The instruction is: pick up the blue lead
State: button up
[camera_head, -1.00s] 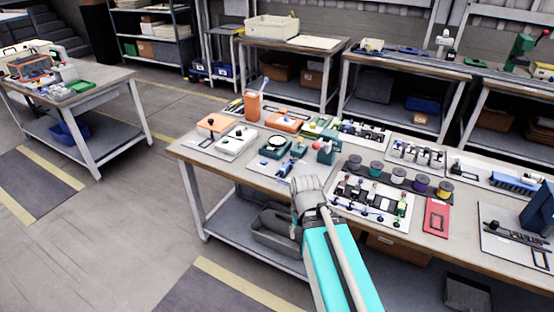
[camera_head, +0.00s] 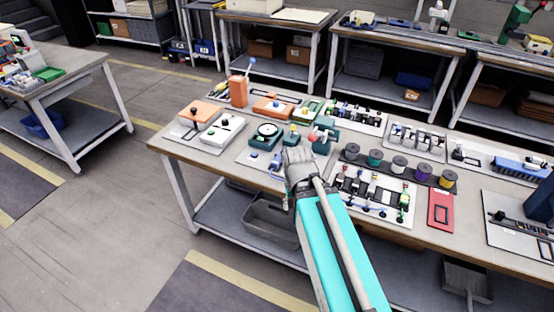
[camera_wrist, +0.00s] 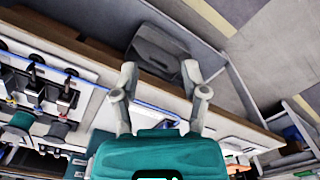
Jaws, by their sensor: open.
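A thin blue lead (camera_wrist: 98,87) runs slantwise across the wrist view, along the tabletop near its front edge. It passes through the space between my fingers, but I cannot tell how far below them it lies. My gripper (camera_wrist: 159,70) is open and empty, its two grey fingers wide apart. In the head view my gripper (camera_head: 297,157) is over the front edge of the workbench (camera_head: 182,150), seen from behind. Small blue parts (camera_head: 276,162) show just left of it; I cannot tell whether they belong to the lead. My gripper and arm hide part of this area.
A row of coloured spools (camera_head: 399,164) and a red tray (camera_head: 440,212) are to the right. A turntable-like green device (camera_head: 267,133) and a white box (camera_head: 222,130) stand to the left. A grey bin (camera_head: 270,222) sits on the shelf below.

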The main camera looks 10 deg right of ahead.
jog(key=shift+o, duration=1.2)
notch_tip(320, 180, up, 6)
jog(key=m+p, duration=0.6)
jog(key=m, duration=0.1)
send_over(278, 157)
jog(key=shift+f, duration=0.15)
notch_tip(278, 157, down, 8)
jog(key=b, duration=0.8)
jog(key=shift+f+b, duration=0.25)
jog(key=shift+b, duration=0.15)
jog(key=shift+f, duration=0.15)
notch_tip(278, 157, down, 5)
jog(key=b, duration=0.5)
jog(key=shift+s, duration=0.15)
